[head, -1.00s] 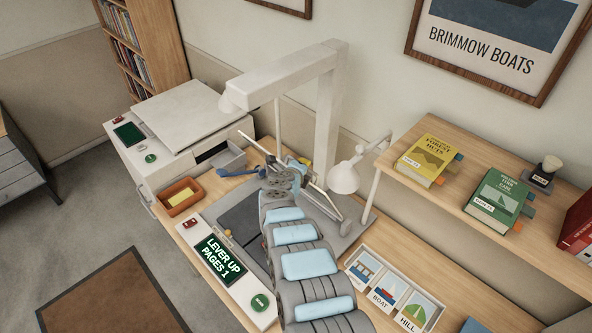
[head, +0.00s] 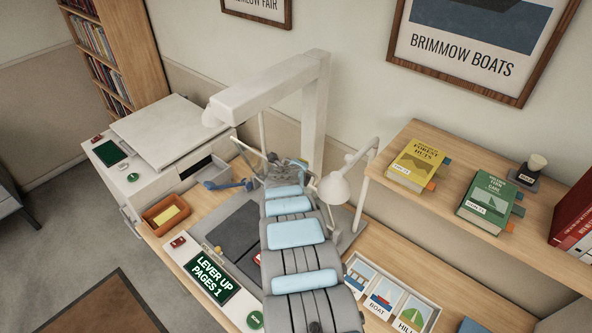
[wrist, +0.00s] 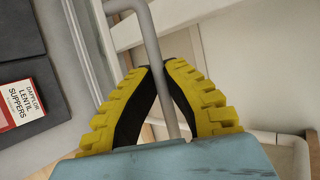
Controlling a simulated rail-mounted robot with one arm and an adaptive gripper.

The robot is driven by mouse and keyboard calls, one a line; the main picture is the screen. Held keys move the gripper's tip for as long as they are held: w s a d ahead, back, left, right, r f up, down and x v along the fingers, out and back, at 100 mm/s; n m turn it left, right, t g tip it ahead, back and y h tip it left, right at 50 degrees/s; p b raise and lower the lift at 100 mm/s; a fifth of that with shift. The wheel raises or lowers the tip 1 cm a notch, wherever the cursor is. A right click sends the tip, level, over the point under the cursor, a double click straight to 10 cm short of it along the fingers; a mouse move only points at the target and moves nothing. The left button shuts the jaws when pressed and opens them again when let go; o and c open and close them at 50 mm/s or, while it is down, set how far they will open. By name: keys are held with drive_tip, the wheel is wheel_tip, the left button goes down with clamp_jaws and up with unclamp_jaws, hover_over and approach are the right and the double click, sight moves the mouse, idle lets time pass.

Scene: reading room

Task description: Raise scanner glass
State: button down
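The scanner stands on the desk with a white column and overhead arm (head: 265,88). Its display (head: 212,277) reads "LEVER UP PAGES 1". A thin pale lever bar (head: 262,132) rises beyond my arm. In the wrist view, my gripper (wrist: 161,68) has its yellow-and-black fingers closed around a grey bar (wrist: 147,28), which passes between the fingertips. In the head view my arm hides the fingers and much of the glass.
A desk lamp (head: 336,187) stands close right of my arm. Picture cards (head: 385,292) lie in a tray at right. An orange tray (head: 166,214), a blue-handled tool (head: 224,184) and a white machine (head: 160,135) are at left. A shelf (head: 430,200) holds books.

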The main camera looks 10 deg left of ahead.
drive_tip(key=shift+w, duration=0.2)
idle(0.3)
drive_tip(key=c, duration=1.4)
unclamp_jaws()
